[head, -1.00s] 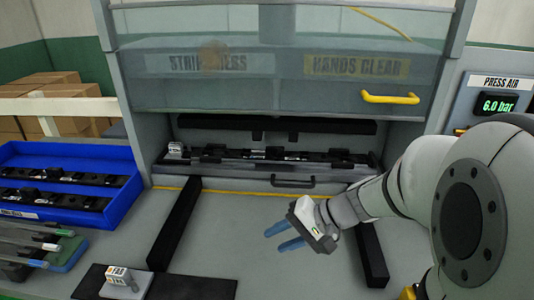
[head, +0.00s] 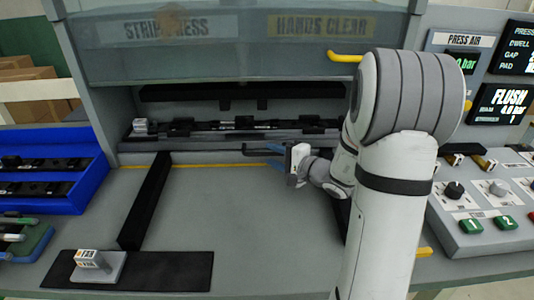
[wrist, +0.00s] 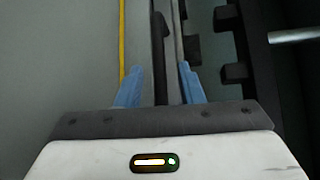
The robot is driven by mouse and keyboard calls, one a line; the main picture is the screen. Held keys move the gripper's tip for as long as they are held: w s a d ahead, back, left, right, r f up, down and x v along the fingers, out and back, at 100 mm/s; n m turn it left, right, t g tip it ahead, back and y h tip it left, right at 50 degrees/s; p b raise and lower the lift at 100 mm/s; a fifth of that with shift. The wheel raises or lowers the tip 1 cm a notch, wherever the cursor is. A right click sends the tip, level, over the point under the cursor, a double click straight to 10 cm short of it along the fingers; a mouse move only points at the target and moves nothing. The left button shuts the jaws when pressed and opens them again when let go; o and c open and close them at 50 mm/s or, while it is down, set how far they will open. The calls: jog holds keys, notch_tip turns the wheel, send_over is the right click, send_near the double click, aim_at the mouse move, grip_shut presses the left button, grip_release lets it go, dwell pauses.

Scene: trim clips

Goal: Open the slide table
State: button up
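The slide table (head: 215,143) is a grey tray in the press opening, with dark clip fixtures along it. Its black bar handle (head: 262,152) stands out at the front edge. My gripper (head: 277,157) is at the handle's right part, its blue fingers pointing left toward the press. In the wrist view the two blue fingers (wrist: 160,88) are apart, with the dark handle bar (wrist: 160,62) between them and gaps visible on both sides. My gripper's body and arm hide the right end of the handle.
The raised clear guard with a yellow handle (head: 345,57) hangs above the opening. Black rails (head: 147,200) lie on the bench, with clear bench between. A blue bin (head: 50,170) stands left, a black mat (head: 170,272) in front, and a control box (head: 485,215) right.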

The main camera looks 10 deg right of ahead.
jog(key=shift+x, duration=1.1)
grip_shut()
